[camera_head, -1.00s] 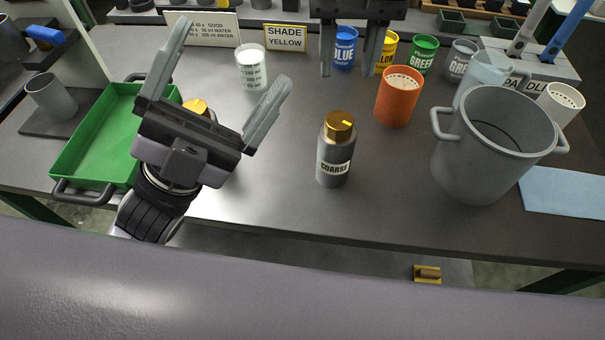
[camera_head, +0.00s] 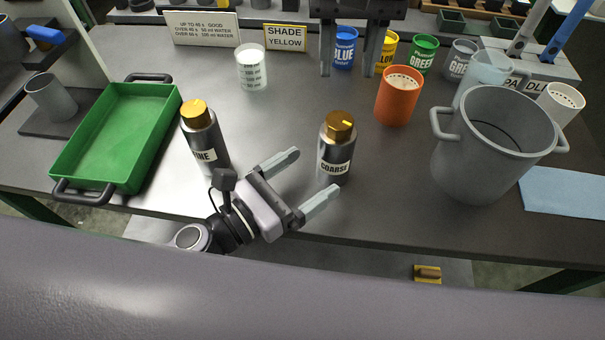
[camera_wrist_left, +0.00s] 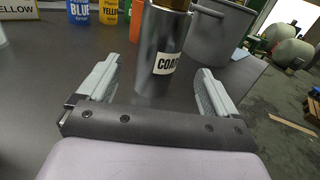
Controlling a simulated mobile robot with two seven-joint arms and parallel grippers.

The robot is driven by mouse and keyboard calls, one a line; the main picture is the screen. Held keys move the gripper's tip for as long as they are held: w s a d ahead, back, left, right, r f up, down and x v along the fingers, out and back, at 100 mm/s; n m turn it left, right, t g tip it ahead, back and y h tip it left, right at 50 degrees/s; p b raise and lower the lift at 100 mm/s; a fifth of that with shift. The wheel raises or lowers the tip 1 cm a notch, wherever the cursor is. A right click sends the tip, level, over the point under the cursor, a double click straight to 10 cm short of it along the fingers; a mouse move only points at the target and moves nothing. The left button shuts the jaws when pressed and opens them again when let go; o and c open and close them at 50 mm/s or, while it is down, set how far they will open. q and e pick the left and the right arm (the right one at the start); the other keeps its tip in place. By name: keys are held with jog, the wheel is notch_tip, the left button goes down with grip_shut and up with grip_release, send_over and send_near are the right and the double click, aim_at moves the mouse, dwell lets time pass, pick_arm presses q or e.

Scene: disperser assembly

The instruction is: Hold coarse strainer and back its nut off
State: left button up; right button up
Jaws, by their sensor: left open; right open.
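The coarse strainer (camera_head: 336,158) is a dark grey cylinder labelled COARSE, upright on the table, with a gold nut (camera_head: 340,125) on top. My left gripper (camera_head: 318,172) is open and low at the table's front edge, its fingers pointing toward the strainer. In the left wrist view the strainer body (camera_wrist_left: 160,50) stands ahead, between the open fingers in the picture; I cannot tell whether they reach around it. No contact shows. The nut is mostly cut off there. My right gripper (camera_head: 350,72) is open and empty at the top, above the back of the table.
A similar fine strainer (camera_head: 205,140) with a gold top stands left. A green tray (camera_head: 172,100) is further left. An orange cup (camera_head: 399,98) and a large grey pot (camera_head: 470,170) stand right. A white beaker (camera_head: 252,68) and paint cans (camera_head: 424,55) are behind.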

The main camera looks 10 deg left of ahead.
aim_at(335, 156)
pick_arm(q)
jog(key=shift+w+d+f+m, duration=0.15)
jog(key=shift+w+m, duration=0.15)
jog(key=shift+w, duration=0.1)
jog(key=shift+x, duration=3.2)
jog(key=c, duration=1.7)
jog(key=o, duration=0.7)
jog(key=c, duration=0.4)
jog(key=shift+c, duration=0.2)
